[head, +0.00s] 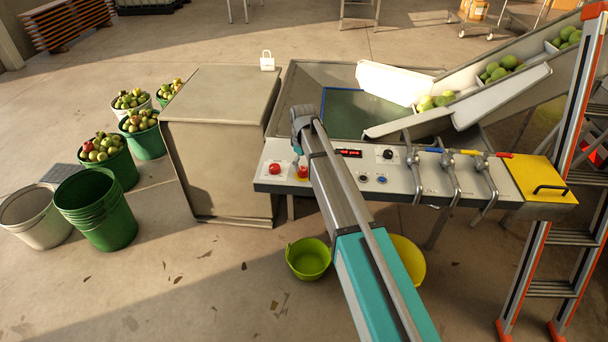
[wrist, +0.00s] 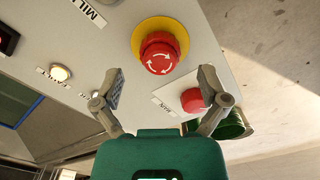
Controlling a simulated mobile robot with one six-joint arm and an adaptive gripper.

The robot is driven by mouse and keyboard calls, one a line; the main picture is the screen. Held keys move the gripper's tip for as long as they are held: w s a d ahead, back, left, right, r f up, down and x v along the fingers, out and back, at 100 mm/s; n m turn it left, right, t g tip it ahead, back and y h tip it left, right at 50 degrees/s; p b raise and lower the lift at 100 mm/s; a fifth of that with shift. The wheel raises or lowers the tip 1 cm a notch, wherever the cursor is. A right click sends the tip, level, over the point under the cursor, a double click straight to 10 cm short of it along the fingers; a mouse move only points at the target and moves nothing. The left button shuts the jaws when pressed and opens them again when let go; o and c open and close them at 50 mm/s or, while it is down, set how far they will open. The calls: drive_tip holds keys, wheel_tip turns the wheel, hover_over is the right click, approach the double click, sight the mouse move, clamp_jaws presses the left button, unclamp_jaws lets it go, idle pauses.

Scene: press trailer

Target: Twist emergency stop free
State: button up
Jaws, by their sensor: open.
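The emergency stop (wrist: 159,53) is a red mushroom button with white curved arrows on a yellow disc, at the upper middle of the wrist view. In the head view it (head: 302,171) shows beside my arm, partly covered. My gripper (wrist: 160,75) is open and empty in the wrist view, with one finger on each side below the emergency stop. The fingers look apart from it. A plain red button (wrist: 192,99) sits on a white plate near the right finger; it also shows in the head view (head: 274,169).
A lit round button (wrist: 60,73) is left of the gripper. A grey cabinet (head: 222,100) stands left of the panel.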

drive_tip(key=shift+f+b, duration=1.15)
drive_tip(key=shift+f, duration=0.3)
drive_tip(key=c, duration=1.1)
drive_tip(key=shift+c, duration=0.2)
